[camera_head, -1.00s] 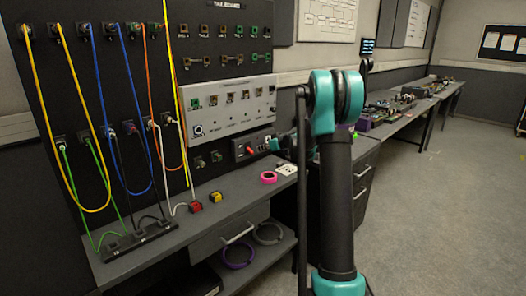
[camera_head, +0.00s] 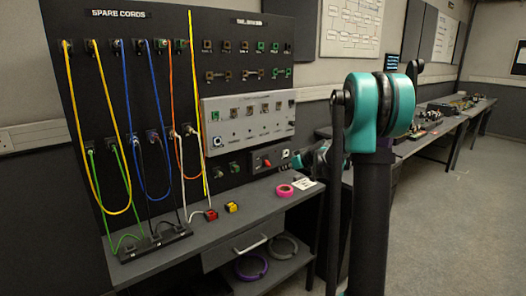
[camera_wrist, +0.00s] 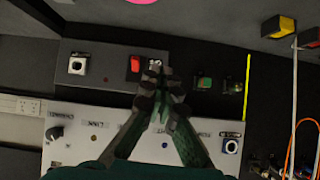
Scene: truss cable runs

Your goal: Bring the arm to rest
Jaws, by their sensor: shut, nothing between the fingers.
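My arm stands in the right half of the head view, its teal elbow joint (camera_head: 371,112) raised in front of the bench. My gripper (camera_wrist: 157,70) shows in the wrist view, its two fingers together at the tips with nothing between them. The tips are in front of a dark panel strip, just beside a red rocker switch (camera_wrist: 134,63). I cannot tell whether they touch it. In the head view the teal wrist part (camera_head: 317,155) is near the panel's lower right, and the fingers are too small to make out.
A black board (camera_head: 120,100) with hanging yellow, blue, orange and green cords stands at left. A light control panel (camera_head: 247,132) is on it. The bench (camera_head: 240,207) below holds a pink tape roll (camera_head: 284,190) and red (camera_head: 211,215) and yellow (camera_head: 231,207) blocks. Open floor (camera_head: 440,220) lies at right.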

